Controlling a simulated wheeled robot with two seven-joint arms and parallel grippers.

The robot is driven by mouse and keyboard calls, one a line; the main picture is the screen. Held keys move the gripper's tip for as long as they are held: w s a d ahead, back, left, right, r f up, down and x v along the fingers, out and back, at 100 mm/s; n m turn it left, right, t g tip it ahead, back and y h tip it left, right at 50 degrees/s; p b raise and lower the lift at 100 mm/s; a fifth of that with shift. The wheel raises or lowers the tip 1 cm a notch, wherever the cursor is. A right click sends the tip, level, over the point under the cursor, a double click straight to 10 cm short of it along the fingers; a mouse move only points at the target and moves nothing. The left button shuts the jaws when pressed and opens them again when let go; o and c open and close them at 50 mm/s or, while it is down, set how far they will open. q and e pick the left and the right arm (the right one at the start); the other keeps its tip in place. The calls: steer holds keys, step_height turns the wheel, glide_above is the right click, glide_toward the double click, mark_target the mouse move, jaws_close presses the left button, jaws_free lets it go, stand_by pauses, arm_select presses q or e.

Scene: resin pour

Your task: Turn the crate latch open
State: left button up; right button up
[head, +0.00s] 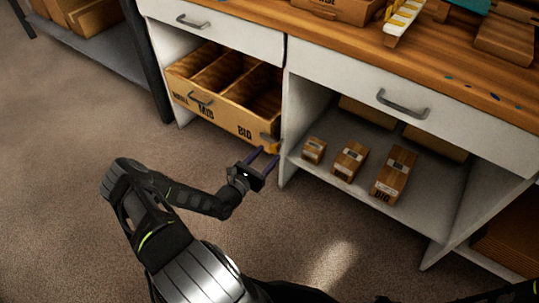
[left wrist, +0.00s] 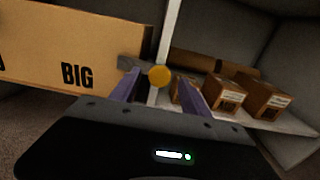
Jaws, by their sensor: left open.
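The wooden crate (head: 218,115) sits in the left bay of the cabinet, with open compartments and the labels MID and BIG on its front. Its front also shows in the left wrist view (left wrist: 100,68). The latch, a grey bar with a round yellow-orange knob (left wrist: 159,76), is at the right end of the crate front; in the head view the latch (head: 269,138) is small. My left gripper (head: 263,161) is open, with purple fingers, just in front of and below the latch. In the left wrist view the knob appears between the fingertips (left wrist: 157,90); contact cannot be told.
A white cabinet post (head: 285,150) stands right beside the latch. Several small boxes (head: 348,161) stand on the shelf (head: 335,184) to the right. A closed drawer (head: 220,27) is above the crate. The floor in front is clear.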

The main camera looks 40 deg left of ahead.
arm_select(q)
steer(key=shift+w, duration=1)
steer(key=shift+c, duration=0.3)
jaws_close()
stand_by(0.4)
